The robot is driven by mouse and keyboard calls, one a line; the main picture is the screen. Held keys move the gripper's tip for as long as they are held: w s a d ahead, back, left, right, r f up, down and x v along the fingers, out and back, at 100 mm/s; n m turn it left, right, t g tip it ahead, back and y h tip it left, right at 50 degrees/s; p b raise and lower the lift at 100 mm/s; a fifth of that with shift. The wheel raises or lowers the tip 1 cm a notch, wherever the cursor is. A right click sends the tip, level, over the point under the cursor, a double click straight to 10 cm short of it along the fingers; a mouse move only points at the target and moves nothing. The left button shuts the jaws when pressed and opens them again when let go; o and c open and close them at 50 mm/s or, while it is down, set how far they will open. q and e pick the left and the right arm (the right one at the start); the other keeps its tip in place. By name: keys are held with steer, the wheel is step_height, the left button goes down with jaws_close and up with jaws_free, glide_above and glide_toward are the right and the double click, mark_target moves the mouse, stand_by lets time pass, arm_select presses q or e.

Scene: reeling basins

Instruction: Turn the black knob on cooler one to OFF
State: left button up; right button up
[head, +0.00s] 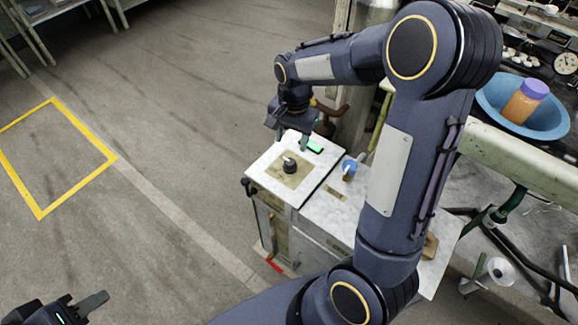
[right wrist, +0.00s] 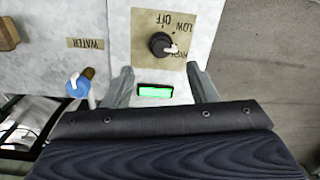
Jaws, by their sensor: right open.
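The black knob (head: 290,166) stands on a tan label plate (head: 279,175) on the white top of a cabinet (head: 262,172). In the right wrist view the knob (right wrist: 160,44) has a white pointer turned to the lower right, toward the partly covered HIGH mark. The OFF mark (right wrist: 163,19) lies above the knob there. My right gripper (right wrist: 160,70) is open and empty, its fingertips apart from the knob on the near side of the plate. My left gripper (head: 82,304) is far off at the lower left, partly cut off; its jaw opening is unclear.
A green-lit display (right wrist: 155,91) lies between my right fingers, beside the plate. A blue tap handle (head: 349,167) stands on the adjoining white top by a WATER label (right wrist: 85,43). A blue bowl (head: 551,126) holding a jar is at the right.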

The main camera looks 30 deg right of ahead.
mark_target(290, 161)
steer(key=shift+w+f, duration=0.5)
steer(key=shift+f, duration=0.75)
step_height(290, 161, down, 7)
steer(key=shift+d+f+b, duration=0.1)
steer(key=shift+b, duration=0.6)
steer(key=shift+s+m, duration=0.1)
steer(key=shift+m, duration=0.2)
steer(key=c, duration=1)
steer(key=shift+o, duration=0.2)
